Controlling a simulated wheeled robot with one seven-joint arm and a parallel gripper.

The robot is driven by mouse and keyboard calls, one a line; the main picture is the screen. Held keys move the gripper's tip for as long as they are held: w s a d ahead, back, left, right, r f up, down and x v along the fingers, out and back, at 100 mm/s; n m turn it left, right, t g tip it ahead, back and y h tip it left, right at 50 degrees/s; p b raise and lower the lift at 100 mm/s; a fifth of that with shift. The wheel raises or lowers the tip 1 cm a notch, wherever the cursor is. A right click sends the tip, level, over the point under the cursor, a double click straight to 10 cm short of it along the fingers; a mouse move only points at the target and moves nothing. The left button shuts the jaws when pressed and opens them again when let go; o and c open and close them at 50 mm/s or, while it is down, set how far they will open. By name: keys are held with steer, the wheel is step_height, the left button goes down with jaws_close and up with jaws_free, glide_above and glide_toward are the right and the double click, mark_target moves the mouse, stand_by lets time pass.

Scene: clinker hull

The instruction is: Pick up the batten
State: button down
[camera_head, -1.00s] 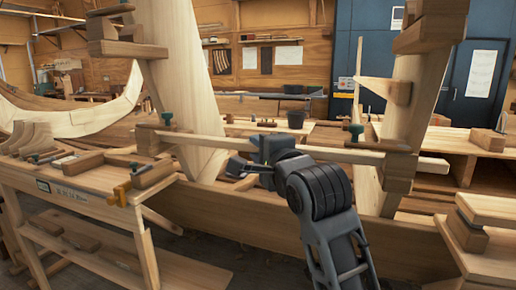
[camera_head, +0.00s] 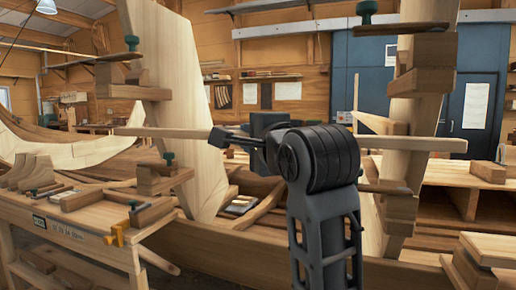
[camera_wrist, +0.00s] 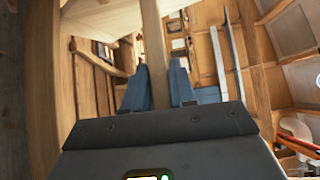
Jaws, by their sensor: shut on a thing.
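The batten (camera_head: 170,133) is a long, thin, pale wooden strip. It runs nearly level across the head view, and its right part (camera_head: 430,144) shows beyond my arm, in front of the right upright. My gripper (camera_head: 232,138) is shut on the batten and holds it above the wooden brackets. My wrist hides the middle of the batten. In the wrist view the batten (camera_wrist: 153,42) passes between the two blue fingers of my gripper (camera_wrist: 162,82) and runs away from the camera.
The left upright plank (camera_head: 160,60) and right upright (camera_head: 405,120) stand close to the batten, with clamps and blocks on them. A low workbench (camera_head: 70,225) with tools is at left. Loose boards (camera_head: 490,248) are at lower right. Open air lies above the batten between the uprights.

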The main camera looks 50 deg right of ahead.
steer(key=s+a+b, duration=0.4)
steer(key=a+b, duration=0.9)
steer(key=a, duration=0.3)
steer(key=w+a+f+n+t+y+p, duration=0.1)
steer(key=w+a+f+y+p, duration=0.1)
steer(key=w+f, duration=0.65)
steer(key=w+a+f+n+y+p, duration=0.2)
steer(key=w+f, duration=0.3)
steer(key=w, duration=0.6)
step_height(320, 180, down, 12)
steer(key=w+a+n+y+p, duration=0.1)
steer(key=w+y, duration=0.1)
steer(key=w, duration=0.1)
steer(key=s+f+n+y+p, duration=0.1)
steer(key=s+f, duration=0.3)
steer(key=f, duration=0.5)
steer(key=s+f+t+y+p, duration=0.1)
steer(key=s+f, duration=0.2)
steer(key=f, duration=0.6)
steer(key=s+f+n+y+p, duration=0.1)
steer(key=s+f, duration=0.3)
steer(key=f, duration=0.6)
steer(key=s+d+f+p, duration=0.1)
steer(key=s+d+f, duration=0.1)
steer(key=s+f, duration=0.5)
steer(key=shift+s+d+f+m+h, duration=0.3)
steer(key=shift+s+f+h, duration=0.1)
steer(key=shift+s, duration=0.8)
